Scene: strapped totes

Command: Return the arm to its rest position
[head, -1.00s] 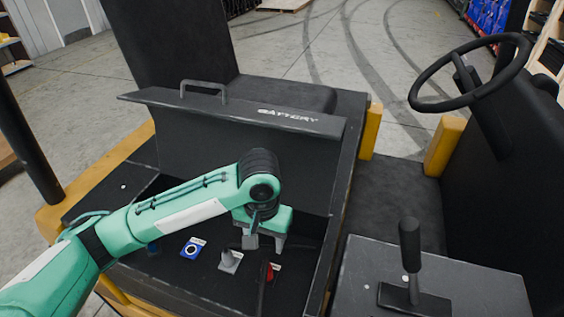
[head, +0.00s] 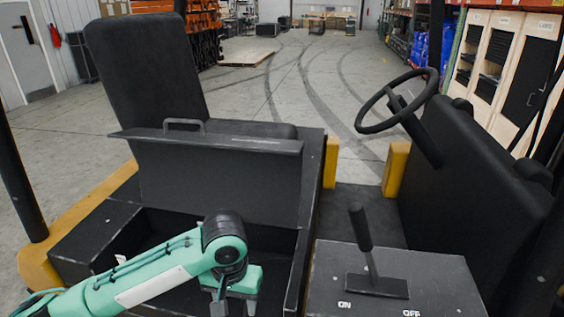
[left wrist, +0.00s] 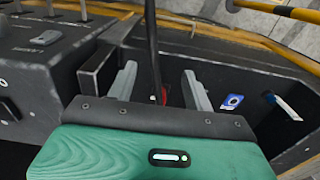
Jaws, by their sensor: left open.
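My left arm comes in from the lower left of the head view, green with a black wrist joint. My left gripper (head: 232,297) hangs over the open black battery compartment (head: 128,240) of the vehicle, its fingertips cut off at the bottom edge. In the left wrist view the gripper (left wrist: 160,88) shows two grey fingers spread apart with nothing held between them. A red part (left wrist: 165,93) and a dark upright rod (left wrist: 152,50) show behind the gap between the fingers. My right gripper is in neither view.
The raised compartment lid (head: 215,175) stands behind my arm, before the seat (head: 150,75). A lever (head: 362,235) on a grey console and a steering wheel (head: 400,100) are to the right. In the left wrist view, a blue round-marked part (left wrist: 232,101) lies in the compartment.

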